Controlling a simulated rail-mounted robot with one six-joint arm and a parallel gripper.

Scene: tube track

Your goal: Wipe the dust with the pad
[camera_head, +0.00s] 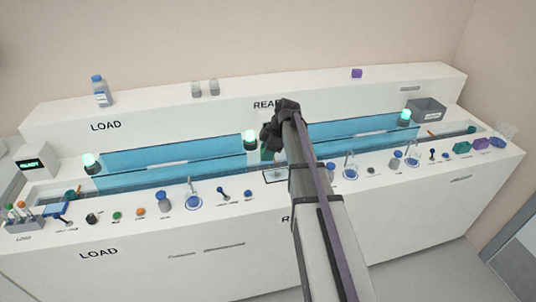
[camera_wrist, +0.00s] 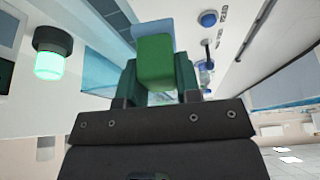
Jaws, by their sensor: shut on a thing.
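My gripper (camera_head: 268,148) is over the middle of the long white bench, beside the middle lamp. In the wrist view my gripper (camera_wrist: 156,75) is shut on the pad (camera_wrist: 155,62), a green block with a pale blue layer at its far end. In the head view the pad (camera_head: 266,154) is mostly hidden by the gripper. A dark-framed square plate (camera_head: 275,177) lies on the bench top just below the gripper, partly hidden by my arm. I cannot make out any dust.
Blue clear panels (camera_head: 150,177) run along the bench. Lit lamps stand at the left (camera_head: 91,163), middle (camera_head: 250,139) and right (camera_head: 405,116). A grey bin (camera_head: 427,110) stands at the right.

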